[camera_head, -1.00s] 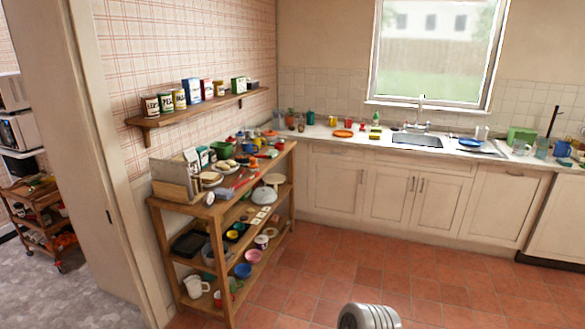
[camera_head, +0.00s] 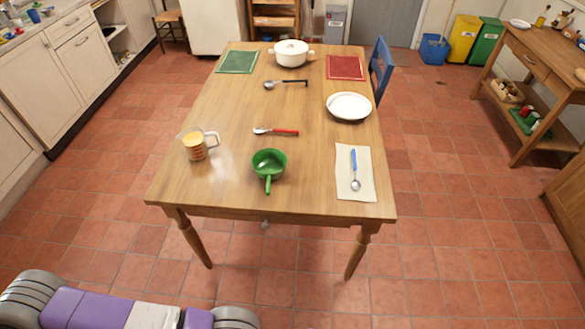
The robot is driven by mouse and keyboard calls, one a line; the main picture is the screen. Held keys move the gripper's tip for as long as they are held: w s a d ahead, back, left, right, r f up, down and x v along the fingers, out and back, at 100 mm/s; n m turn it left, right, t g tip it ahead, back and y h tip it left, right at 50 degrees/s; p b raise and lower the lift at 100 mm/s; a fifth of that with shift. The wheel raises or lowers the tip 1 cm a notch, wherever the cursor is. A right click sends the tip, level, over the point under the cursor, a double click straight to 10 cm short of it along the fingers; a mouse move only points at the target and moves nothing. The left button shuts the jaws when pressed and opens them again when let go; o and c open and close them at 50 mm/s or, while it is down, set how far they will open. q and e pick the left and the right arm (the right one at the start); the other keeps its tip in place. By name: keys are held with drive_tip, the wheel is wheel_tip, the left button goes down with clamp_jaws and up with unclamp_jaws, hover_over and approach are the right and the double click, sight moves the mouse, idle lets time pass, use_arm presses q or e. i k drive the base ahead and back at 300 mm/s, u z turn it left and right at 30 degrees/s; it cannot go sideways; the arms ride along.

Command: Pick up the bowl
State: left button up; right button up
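A white round dish (camera_head: 349,106), a plate or a shallow bowl, sits on the right side of the wooden table (camera_head: 225,115). It looks empty. A green round vessel with a handle (camera_head: 269,160) stands near the table's front edge, its handle pointing toward me. I cannot tell which of these the task calls the bowl. Neither gripper is in view. Purple and grey parts of my own body show at the bottom left, apart from the table.
The table also holds a measuring jug (camera_head: 195,147), a red-handled utensil (camera_head: 276,132), a ladle (camera_head: 285,84), a lidded white pot (camera_head: 291,53), a spoon (camera_head: 355,170) on a cream napkin (camera_head: 342,188), and green and red mats. A blue chair (camera_head: 381,68) stands at right. Tiled floor in front is clear.

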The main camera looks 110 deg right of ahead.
sight(269, 163)
drive_tip(key=z, duration=3.2)
drive_tip(key=i, duration=0.35)
drive_tip(key=z, duration=0.05)
